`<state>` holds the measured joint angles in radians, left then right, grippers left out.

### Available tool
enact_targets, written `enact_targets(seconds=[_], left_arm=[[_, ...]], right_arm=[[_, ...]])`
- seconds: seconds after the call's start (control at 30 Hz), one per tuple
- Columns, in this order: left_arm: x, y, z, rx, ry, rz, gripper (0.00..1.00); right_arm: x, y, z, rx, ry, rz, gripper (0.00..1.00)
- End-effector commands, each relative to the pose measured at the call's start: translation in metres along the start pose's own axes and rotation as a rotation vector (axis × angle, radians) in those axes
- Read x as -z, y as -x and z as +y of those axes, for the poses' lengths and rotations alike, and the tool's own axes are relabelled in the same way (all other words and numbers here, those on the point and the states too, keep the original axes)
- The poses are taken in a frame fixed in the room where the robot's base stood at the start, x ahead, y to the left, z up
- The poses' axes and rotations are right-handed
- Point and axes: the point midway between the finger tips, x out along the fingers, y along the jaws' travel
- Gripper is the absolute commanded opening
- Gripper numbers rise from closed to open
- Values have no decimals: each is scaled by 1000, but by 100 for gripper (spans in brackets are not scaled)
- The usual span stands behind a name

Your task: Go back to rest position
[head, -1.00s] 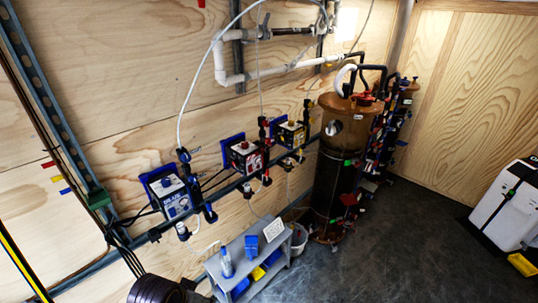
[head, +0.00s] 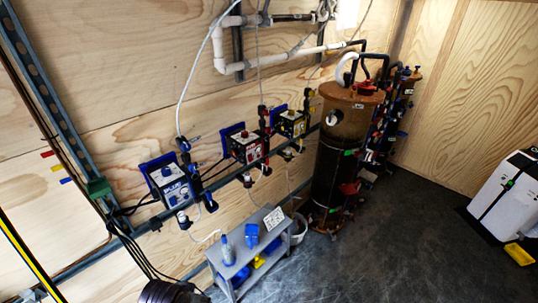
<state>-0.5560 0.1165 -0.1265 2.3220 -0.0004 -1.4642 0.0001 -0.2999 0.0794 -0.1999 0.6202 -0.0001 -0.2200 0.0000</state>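Neither of my grippers shows in the head view, so their state is hidden from me. The view looks down into a wood-panelled trailer. A large brown cylindrical filter tank (head: 337,160) with an orange-brown lid stands right of the middle. Three small dosing pumps are mounted along the left wall: one with a blue and white front (head: 174,187), one with a red front (head: 245,147), and one with a yellow front (head: 291,125).
A grey bench (head: 232,274) with blue bottles and bins stands below the pumps. A white and black case (head: 505,192) and a yellow tray (head: 519,254) are at the right. The dark floor (head: 400,245) between is clear.

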Motion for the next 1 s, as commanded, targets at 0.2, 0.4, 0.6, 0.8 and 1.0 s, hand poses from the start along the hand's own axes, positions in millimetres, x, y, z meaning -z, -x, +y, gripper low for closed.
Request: enact_targets(seconds=[0.2, 0.4, 0.6, 0.8, 1.0], left_arm=[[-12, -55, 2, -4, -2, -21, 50], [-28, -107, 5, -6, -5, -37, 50], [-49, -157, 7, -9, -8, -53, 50], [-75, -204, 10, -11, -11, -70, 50], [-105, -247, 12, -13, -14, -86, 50]], right_arm=[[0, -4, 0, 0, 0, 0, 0], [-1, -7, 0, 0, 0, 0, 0], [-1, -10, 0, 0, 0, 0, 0], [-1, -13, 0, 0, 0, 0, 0], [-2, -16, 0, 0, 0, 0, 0]])
